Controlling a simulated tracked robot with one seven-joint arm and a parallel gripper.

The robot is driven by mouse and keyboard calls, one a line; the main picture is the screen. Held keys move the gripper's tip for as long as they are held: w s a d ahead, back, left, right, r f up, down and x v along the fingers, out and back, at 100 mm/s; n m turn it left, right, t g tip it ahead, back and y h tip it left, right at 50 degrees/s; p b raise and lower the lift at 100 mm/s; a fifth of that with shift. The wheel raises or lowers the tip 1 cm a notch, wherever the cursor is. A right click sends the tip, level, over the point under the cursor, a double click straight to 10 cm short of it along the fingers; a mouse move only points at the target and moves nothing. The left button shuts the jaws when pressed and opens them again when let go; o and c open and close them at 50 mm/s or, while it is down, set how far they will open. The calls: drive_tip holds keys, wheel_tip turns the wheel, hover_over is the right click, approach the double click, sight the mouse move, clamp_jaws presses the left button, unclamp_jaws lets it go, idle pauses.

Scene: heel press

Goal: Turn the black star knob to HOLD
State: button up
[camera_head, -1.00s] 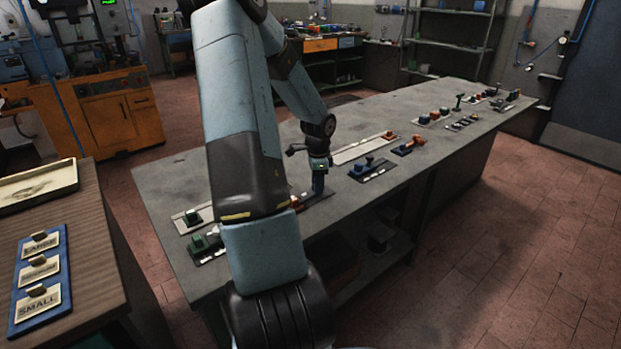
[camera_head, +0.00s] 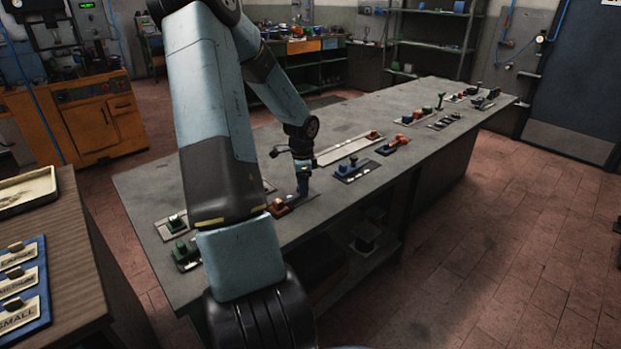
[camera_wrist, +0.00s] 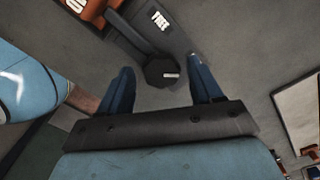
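The black star knob (camera_wrist: 162,72) shows in the wrist view as a dark many-sided disc with a small white mark, on a grey plate. A dark bar runs from it toward the upper left. A white label reading FREE (camera_wrist: 160,20) lies above it in the picture. My gripper (camera_wrist: 158,80) is open, one blue finger on each side of the knob. I cannot tell whether either finger touches it. In the head view my gripper (camera_head: 303,190) points down at the bench, and the knob cannot be made out there. No HOLD label is readable.
An orange part with a partly cut-off label (camera_wrist: 80,8) sits close by at upper left.

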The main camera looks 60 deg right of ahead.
drive_tip(key=shift+o, duration=0.2)
wheel_tip(320, 180, up, 14)
drive_tip(key=shift+f, duration=0.15)
idle(0.5)
idle(0.8)
drive_tip(key=w+a+r+n+t, duration=0.1)
drive_tip(key=w+a+r+n, duration=0.35)
drive_tip(key=a, duration=0.45)
drive_tip(key=w+a+r+n+t+y, duration=0.1)
drive_tip(key=w+a+r+n, duration=0.3)
drive_tip(key=a, duration=0.5)
drive_tip(key=w+a+r+n+t, duration=0.1)
drive_tip(key=w+a+r+n, duration=0.15)
drive_tip(key=a+n, duration=0.45)
drive_tip(key=s+a+r+n+t, duration=0.1)
drive_tip(key=s+a+r+n, duration=0.1)
drive_tip(key=a, duration=0.6)
drive_tip(key=s+a+r+n, duration=0.2)
drive_tip(key=s+a+n, duration=0.3)
drive_tip(key=a, duration=0.3)
drive_tip(key=s+a+r+n+t+h, duration=0.1)
drive_tip(key=s+a+r+n, duration=0.2)
drive_tip(key=a+n, duration=0.3)
drive_tip(key=a, duration=0.3)
drive_tip(key=shift+s+t, duration=0.25)
drive_tip(key=shift+t, duration=0.05)
